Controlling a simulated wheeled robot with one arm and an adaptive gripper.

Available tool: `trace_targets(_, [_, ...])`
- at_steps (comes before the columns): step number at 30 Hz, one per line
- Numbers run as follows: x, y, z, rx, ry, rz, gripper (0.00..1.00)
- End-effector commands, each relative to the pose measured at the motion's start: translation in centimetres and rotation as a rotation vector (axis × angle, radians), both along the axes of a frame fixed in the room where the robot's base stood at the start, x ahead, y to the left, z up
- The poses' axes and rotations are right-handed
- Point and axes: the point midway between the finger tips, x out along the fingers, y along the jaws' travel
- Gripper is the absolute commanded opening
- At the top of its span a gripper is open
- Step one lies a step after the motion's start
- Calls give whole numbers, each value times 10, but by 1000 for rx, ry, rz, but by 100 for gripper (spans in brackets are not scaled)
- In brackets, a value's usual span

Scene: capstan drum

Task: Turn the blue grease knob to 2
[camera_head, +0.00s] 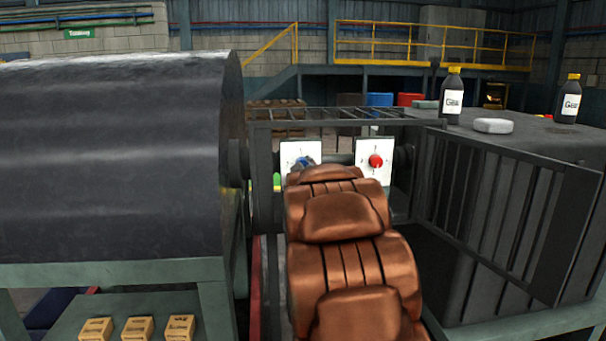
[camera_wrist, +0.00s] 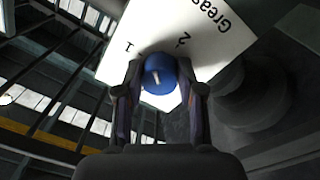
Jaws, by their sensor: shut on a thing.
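The blue grease knob (camera_wrist: 158,75) sits on a white plate (camera_wrist: 205,28) printed "Greas…", with the numbers 1 and 2, in the wrist view. The fingers of my gripper (camera_wrist: 160,68) are on either side of the knob and shut on it. A short pale mark shows on the knob's face; I cannot tell for certain which number it points to. In the head view, the blue knob (camera_head: 304,162) shows on the left white plate (camera_head: 289,148), partly behind my copper arm. My gripper is hidden there.
A second white plate with a red knob (camera_head: 375,161) is to the right of the blue one. A large dark drum (camera_head: 110,155) is at left. A barred guard (camera_head: 500,205) stands at right, beside a dark block bearing bottles (camera_head: 452,97). Small boxes (camera_head: 137,329) lie at lower left.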

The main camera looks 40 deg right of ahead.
Motion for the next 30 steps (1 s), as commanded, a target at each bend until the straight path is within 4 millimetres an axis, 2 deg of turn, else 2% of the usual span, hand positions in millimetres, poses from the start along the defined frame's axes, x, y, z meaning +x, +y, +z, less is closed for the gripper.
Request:
trace_targets(1, [1, 1, -5, 40, -25, 1, 3])
trace_targets(18, [2, 2, -2, 454, -341, 2, 3])
trace_targets(30, [2, 3, -1, 632, -476, 1, 3])
